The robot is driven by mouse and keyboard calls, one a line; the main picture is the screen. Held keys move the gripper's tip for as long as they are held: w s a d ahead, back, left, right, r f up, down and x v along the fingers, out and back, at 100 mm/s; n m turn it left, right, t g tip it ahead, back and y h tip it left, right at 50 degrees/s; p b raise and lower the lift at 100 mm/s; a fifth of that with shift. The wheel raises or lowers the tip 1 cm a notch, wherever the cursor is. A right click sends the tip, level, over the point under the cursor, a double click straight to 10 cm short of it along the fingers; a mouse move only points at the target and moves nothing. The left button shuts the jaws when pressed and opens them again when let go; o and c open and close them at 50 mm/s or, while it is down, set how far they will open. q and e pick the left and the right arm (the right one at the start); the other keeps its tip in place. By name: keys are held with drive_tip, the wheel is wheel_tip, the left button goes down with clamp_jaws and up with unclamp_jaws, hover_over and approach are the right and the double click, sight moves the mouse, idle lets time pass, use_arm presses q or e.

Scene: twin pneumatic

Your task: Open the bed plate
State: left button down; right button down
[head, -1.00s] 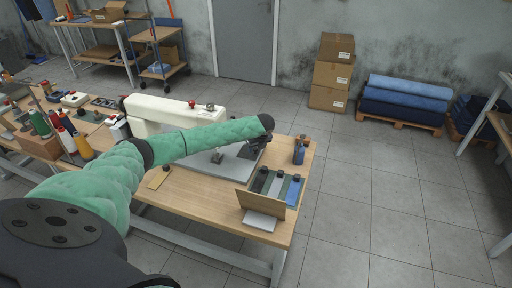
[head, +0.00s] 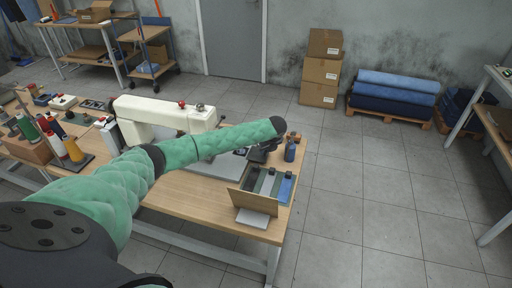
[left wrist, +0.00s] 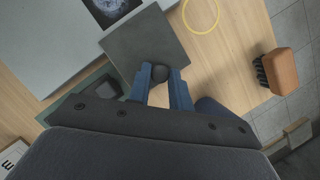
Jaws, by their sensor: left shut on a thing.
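The sewing machine (head: 165,115) stands on the wooden table, its light grey bed (left wrist: 50,45) under my left arm. The bed plate (left wrist: 145,42) is a dark grey square with a round black knob (left wrist: 160,73). It overlaps the bed's edge and reaches out over the bare wood. A dark opening (left wrist: 108,8) with a round metal part shows in the bed beside it. My left gripper (left wrist: 161,80) is shut on the knob; it also shows in the head view (head: 262,151), where my arm and hand hide most of the plate. My right gripper is in neither view.
A yellow ring (left wrist: 201,14) lies on the wood. A wooden organizer (head: 253,201) with dark, grey and blue pieces stands at the front right corner. Thread spools (head: 73,150) stand at left.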

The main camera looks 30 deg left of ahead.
use_arm(q)
drive_tip(key=shift+d, duration=0.2)
drive_tip(key=c, duration=1.3)
unclamp_jaws()
drive_tip(key=shift+d+r, duration=0.1)
drive_tip(key=shift+r, duration=0.1)
drive_tip(key=shift+d+r+b, duration=0.15)
drive_tip(key=shift+r+b, duration=0.15)
drive_tip(key=shift+b, duration=0.05)
drive_tip(key=b+v, duration=0.2)
drive_tip(key=v, duration=0.4)
drive_tip(key=shift+s+d+r, duration=0.1)
drive_tip(key=shift+s+r, duration=0.05)
drive_tip(key=shift+r, duration=0.2)
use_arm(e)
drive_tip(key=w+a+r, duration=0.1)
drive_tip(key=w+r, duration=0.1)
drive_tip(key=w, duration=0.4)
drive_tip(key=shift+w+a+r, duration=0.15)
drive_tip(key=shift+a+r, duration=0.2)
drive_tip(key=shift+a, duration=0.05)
